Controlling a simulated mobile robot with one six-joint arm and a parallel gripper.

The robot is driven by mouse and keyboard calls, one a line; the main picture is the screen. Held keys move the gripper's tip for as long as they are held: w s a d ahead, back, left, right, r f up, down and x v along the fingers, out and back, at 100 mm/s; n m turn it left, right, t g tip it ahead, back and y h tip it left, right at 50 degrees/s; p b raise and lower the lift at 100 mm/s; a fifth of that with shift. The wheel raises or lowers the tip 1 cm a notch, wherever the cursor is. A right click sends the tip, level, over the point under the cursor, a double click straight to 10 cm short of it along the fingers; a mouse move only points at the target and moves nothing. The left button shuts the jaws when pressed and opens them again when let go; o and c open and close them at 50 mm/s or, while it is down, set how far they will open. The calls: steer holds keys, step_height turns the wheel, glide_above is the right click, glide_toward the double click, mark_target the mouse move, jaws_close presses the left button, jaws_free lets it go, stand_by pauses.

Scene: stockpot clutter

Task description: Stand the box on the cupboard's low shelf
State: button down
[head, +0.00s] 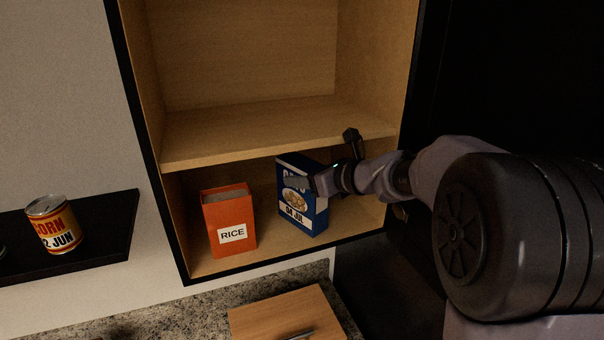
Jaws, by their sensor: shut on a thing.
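An orange rice box (226,215) stands on the low shelf, left of the blue box with a gap between. A corn can (53,224) stands on a dark side shelf (118,230) at left. Below are a granite counter (185,322) and a wooden board (275,312). The upper compartment is empty.

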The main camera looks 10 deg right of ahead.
steer(key=shift+s+f+b, duration=0.2)
steer(key=shift+b, duration=0.1)
steer(key=c, duration=0.6)
jaws_free()
steer(key=shift+r, duration=0.15)
